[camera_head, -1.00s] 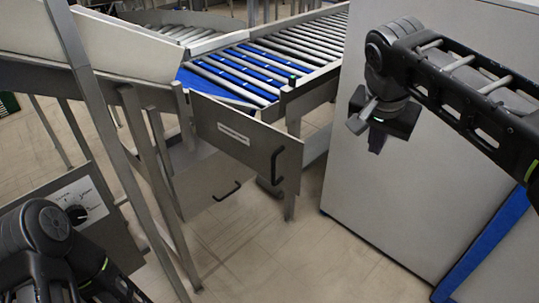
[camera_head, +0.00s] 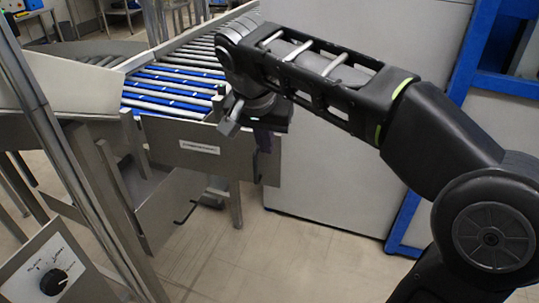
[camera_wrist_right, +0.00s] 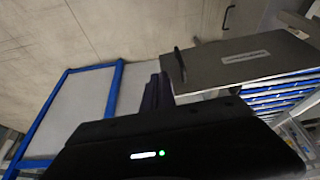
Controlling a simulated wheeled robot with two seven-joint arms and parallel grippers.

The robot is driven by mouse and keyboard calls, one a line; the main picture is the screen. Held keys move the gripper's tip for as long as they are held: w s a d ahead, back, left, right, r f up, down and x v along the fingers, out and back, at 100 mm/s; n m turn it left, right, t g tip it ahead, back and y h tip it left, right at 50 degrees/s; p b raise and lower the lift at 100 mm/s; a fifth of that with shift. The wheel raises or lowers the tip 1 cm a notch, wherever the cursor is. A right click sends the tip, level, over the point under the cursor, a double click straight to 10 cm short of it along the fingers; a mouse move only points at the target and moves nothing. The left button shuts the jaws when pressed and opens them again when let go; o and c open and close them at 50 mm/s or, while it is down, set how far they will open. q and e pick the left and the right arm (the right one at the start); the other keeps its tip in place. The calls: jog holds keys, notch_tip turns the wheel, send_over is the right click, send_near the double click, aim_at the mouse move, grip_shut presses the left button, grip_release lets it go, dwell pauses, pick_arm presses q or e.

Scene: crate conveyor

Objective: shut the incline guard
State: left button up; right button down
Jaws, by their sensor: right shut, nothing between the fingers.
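The incline guard appears to be the grey metal panel (camera_head: 190,152) with a white label, standing on edge below the blue-and-grey roller conveyor. It sticks out from the frame post at its left. My right gripper (camera_head: 263,140) is shut and empty, pointing down in front of the panel's right end, where it hides the black handle. In the right wrist view the panel (camera_wrist_right: 245,62) and its handle (camera_wrist_right: 180,64) lie just right of the dark fingers (camera_wrist_right: 157,92). I cannot tell whether they touch. My left gripper is out of view.
The roller conveyor (camera_head: 175,85) runs up behind the panel. A large grey cabinet (camera_head: 330,195) with blue framing stands right of it. A control box with a black knob (camera_head: 53,282) is at the lower left. Bare tiled floor (camera_head: 270,265) lies in front.

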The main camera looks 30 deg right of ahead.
aim_at(275, 156)
jog(key=w+d+f, duration=0.1)
jog(key=f, duration=0.2)
jog(key=w+d+f, duration=0.2)
jog(key=f, duration=0.1)
jog(key=w+d+f, duration=0.1)
jog(key=d+f, duration=0.1)
jog(key=f, duration=0.1)
jog(key=shift+w, duration=0.2)
jog(key=shift+w+d+f, duration=0.15)
jog(key=shift+w+d, duration=0.15)
jog(key=shift+d, duration=0.1)
jog(key=shift+w+d, duration=0.1)
